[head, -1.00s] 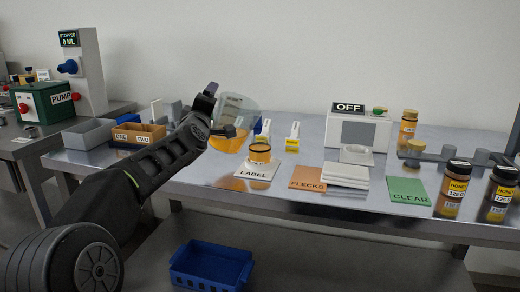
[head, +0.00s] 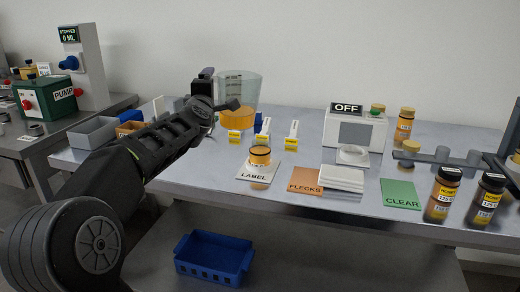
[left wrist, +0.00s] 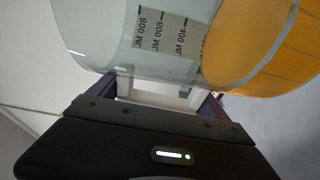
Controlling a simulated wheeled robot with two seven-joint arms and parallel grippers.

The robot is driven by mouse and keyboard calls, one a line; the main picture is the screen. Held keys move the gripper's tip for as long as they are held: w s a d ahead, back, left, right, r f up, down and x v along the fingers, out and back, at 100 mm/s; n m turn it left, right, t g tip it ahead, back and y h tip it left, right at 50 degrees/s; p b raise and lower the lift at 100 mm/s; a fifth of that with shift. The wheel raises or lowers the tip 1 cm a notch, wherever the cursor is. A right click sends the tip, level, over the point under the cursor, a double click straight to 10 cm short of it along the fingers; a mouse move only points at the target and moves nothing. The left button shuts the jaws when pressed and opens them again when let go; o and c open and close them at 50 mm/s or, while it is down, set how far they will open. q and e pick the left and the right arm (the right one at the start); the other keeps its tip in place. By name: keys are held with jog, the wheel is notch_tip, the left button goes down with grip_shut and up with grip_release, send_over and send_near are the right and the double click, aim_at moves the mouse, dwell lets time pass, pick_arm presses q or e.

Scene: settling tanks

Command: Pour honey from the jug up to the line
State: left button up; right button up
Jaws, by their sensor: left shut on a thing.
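The clear jug (head: 240,90) stands upright at the back left of the steel table, with orange honey (head: 238,119) in its lower part. My left gripper (head: 218,104) is shut on the jug from its left side. In the left wrist view the jug (left wrist: 105,30) fills the top, with printed ML marks and honey (left wrist: 262,45) at the right. A small open jar (head: 260,155) with amber content stands on the LABEL mat (head: 246,175), in front of the jug and apart from it. The jar's fill line cannot be read clearly. My right gripper is not in view.
Yellow-tagged white items (head: 293,138) stand behind the jar. A FLECKS mat (head: 304,181), white tiles (head: 342,178), a CLEAR mat (head: 400,194), an OFF device (head: 355,130) and honey jars (head: 443,195) stand to the right. A blue crate (head: 214,258) sits below.

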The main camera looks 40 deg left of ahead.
pick_arm(q)
notch_tip(320, 180, up, 3)
jog(key=shift+f+p, duration=0.15)
jog(key=shift+p, duration=0.65)
